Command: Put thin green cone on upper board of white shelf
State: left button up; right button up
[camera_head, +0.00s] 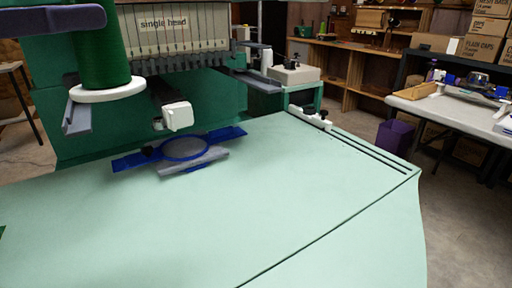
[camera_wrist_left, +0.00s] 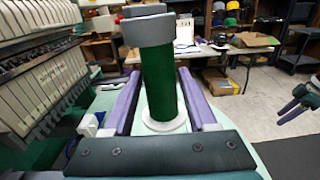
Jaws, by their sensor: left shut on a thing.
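The thin green cone (camera_head: 101,45) is upright on a round white base at the upper left of the head view, above the pale green table. My left gripper (camera_head: 90,62) is shut on the cone, with purple and grey finger parts beside it. In the left wrist view the cone (camera_wrist_left: 160,85) stands between the two purple fingers, and a grey block covers its top. Another purple and grey gripper, apparently my right one (camera_wrist_left: 300,98), shows at the right edge of that view; its jaw state is unclear. I cannot make out a white shelf in either view.
A green multi-needle embroidery machine (camera_head: 180,35) stands behind the cone, with a blue hoop (camera_head: 185,149) below its head. The pale green table (camera_head: 240,215) is mostly clear. A white-topped bench (camera_head: 455,115), a purple bin (camera_head: 395,137) and cardboard boxes (camera_head: 480,48) are at the right.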

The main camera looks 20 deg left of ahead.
pick_arm(q)
jog(key=b, duration=0.6)
send_over(149, 271)
notch_tip(149, 271, down, 8)
jog(key=shift+t, duration=0.3)
notch_tip(149, 271, down, 20)
jog(key=b, duration=0.7)
jog(key=shift+w+d+r, duration=0.1)
jog(key=o, duration=1.3)
jog(key=shift+c, duration=0.2)
pick_arm(e)
notch_tip(149, 271, down, 16)
jog(key=shift+r, duration=0.15)
